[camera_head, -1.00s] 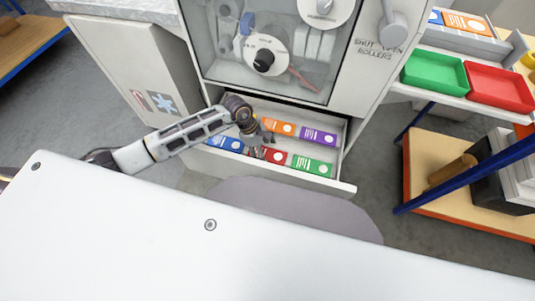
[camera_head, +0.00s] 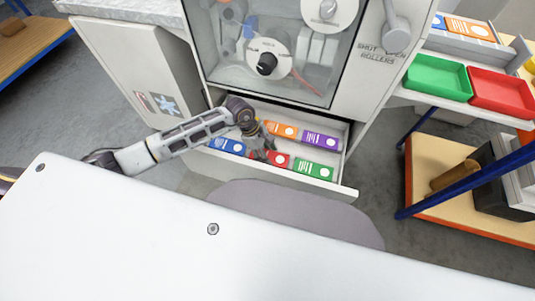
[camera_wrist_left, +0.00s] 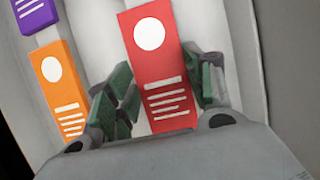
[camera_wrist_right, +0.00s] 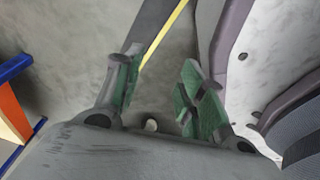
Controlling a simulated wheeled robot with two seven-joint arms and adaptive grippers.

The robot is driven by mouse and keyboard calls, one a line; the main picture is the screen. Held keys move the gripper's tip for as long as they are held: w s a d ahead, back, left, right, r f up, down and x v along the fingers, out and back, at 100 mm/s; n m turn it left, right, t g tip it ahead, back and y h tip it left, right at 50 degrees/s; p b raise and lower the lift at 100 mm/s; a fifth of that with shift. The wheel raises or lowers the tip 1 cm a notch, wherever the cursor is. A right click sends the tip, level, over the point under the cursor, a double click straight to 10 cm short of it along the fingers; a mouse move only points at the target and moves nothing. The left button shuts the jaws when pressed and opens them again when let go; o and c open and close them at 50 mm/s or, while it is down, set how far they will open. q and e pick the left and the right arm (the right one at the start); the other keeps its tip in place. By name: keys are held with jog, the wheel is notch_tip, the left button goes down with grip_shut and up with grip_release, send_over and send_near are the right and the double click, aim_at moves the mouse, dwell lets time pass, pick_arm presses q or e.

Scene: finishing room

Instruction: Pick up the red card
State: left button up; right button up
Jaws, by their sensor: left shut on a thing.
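The red card (camera_head: 281,160) lies in the front row of the open drawer (camera_head: 345,182), partly hidden by my left gripper (camera_head: 264,153). In the left wrist view the red card (camera_wrist_left: 158,62) shows a white disc and white lines. The green-padded fingers of my left gripper (camera_wrist_left: 164,88) stand on both sides of it, shut on it. I cannot tell whether the card is clear of the drawer floor. My right gripper (camera_wrist_right: 158,78) shows only in its own wrist view, open and empty.
A blue card (camera_head: 227,146), an orange card (camera_head: 281,130), a purple card (camera_head: 320,141) and a green card (camera_head: 314,170) lie close by in the drawer. The cabinet stands above it. A green tray (camera_head: 437,79) and a red tray (camera_head: 502,92) are on the right shelf.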

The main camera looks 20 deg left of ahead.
pick_arm(q)
notch_tip(320, 180, up, 10)
jog(key=shift+f, duration=0.15)
dwell(0.4)
dwell(0.3)
